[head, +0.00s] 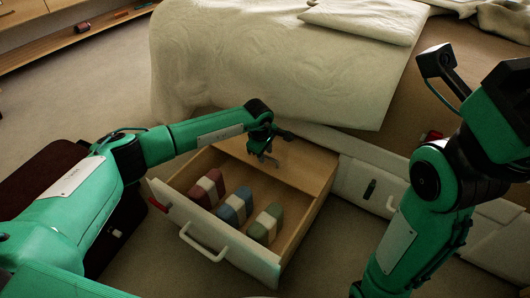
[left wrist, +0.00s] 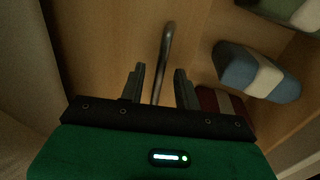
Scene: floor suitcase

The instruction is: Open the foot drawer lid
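The foot drawer (head: 210,230) is pulled out from the bed base, with a white front and a white handle. A wooden lid panel (head: 303,168) covers its far part; the near part is uncovered. My left gripper (head: 267,152) is over the lid. In the left wrist view, a curved metal bar handle (left wrist: 168,38) stands on the wooden surface and runs between the fingers of my left gripper (left wrist: 159,72). The fingers are apart, with gaps on both sides of the bar. The right arm shows at the right; its fingers are not visible.
Red (head: 208,189), blue (head: 235,206) and green (head: 265,223) banded bundles lie in the drawer's near part. The bed (head: 270,60) stands behind, its cover hanging near the drawer. White base panels (head: 365,175) are to the right. Carpet is clear at the left back.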

